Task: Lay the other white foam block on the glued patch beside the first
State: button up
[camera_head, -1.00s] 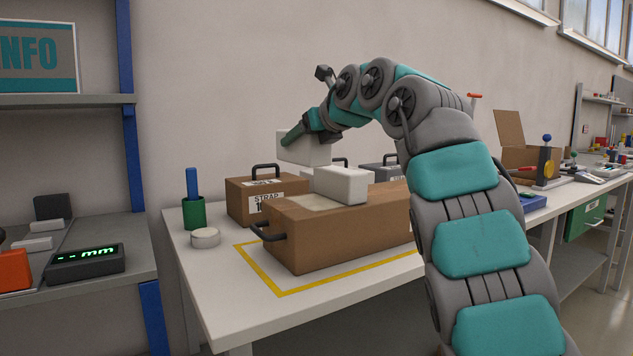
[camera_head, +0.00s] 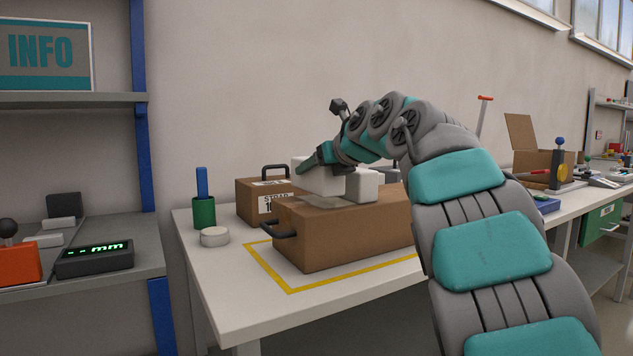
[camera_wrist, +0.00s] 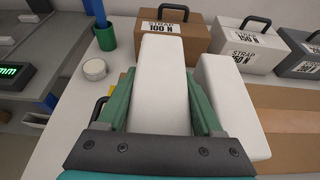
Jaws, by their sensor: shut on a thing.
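My gripper (camera_wrist: 163,92) is shut on a white foam block (camera_wrist: 165,60), with a green finger on either side. In the head view the held block (camera_head: 312,179) is low over the left part of the brown case's top. The glued patch (camera_head: 318,201) shows as a paler area in front of and below it. I cannot tell whether the block touches the patch. The first white foam block (camera_head: 366,186) lies on the brown case (camera_head: 340,238), just right of the held one; it also shows in the wrist view (camera_wrist: 232,105). A narrow gap seems to separate them there.
Behind stands a brown STRAP 100 N weight (camera_wrist: 172,38), with a white one (camera_wrist: 243,50) and a grey one (camera_wrist: 300,62) to its right. A green cup (camera_head: 204,212) and a round white tin (camera_head: 215,237) stand left. Yellow tape (camera_head: 290,290) borders the case.

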jog(key=shift+f, duration=1.1)
jog(key=shift+f+b, duration=0.2)
jog(key=shift+b, duration=0.15)
jog(key=o, duration=1.3)
jog(key=shift+r, duration=0.1)
jog(key=shift+r, duration=0.2)
jog(key=shift+s+d, duration=0.2)
jog(key=shift+s, duration=0.1)
jog(key=b+v, duration=0.1)
jog(key=v, duration=1)
jog(key=shift+s+d, duration=0.1)
